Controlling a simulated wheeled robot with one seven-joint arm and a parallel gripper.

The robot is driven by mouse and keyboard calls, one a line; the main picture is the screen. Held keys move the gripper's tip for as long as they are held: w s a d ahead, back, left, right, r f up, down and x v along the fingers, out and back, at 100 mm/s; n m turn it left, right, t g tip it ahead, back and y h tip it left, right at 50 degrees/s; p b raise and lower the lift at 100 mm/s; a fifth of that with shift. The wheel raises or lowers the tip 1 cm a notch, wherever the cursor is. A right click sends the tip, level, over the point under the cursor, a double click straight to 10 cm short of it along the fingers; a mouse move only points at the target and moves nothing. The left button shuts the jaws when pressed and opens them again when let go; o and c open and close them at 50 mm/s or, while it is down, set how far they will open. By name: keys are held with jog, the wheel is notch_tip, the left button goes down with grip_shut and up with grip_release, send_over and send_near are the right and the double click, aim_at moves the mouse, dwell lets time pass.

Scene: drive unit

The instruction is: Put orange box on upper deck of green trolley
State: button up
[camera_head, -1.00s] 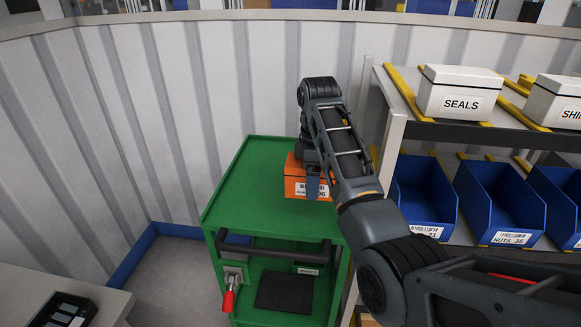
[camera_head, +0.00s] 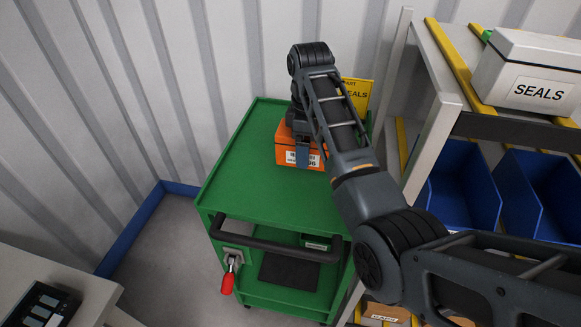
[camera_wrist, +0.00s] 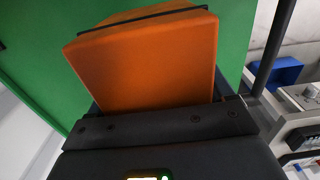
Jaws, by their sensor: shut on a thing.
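The orange box (camera_head: 290,150) with a white label is at the upper deck (camera_head: 255,195) of the green trolley, toward its back right part. It looks upright and close to the deck; I cannot tell whether it touches. My gripper (camera_head: 302,152) is over the box, shut on it, and my arm hides part of it. In the wrist view the orange box (camera_wrist: 150,65) fills the middle, with the green deck (camera_wrist: 50,50) behind it.
A yellow sign (camera_head: 357,93) stands behind the trolley's right side. A shelf with a SEALS box (camera_head: 535,80) and blue bins (camera_head: 462,195) is at right. The trolley's handle (camera_head: 275,243) faces front. The deck's left and front are clear.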

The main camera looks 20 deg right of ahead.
aim_at(290, 164)
jog(key=a, duration=0.1)
jog(key=a+f, duration=0.2)
jog(key=a, duration=0.1)
jog(key=shift+s+a+f+p, duration=0.1)
jog(key=shift+f+p, duration=0.15)
jog(key=shift+p, duration=0.05)
jog(key=shift+a+f+p, duration=0.1)
jog(key=shift+f+p, duration=0.2)
jog(key=shift+f, duration=1.75)
jog(key=shift+f, duration=0.1)
jog(key=o, duration=1.2)
jog(key=shift+o, duration=0.2)
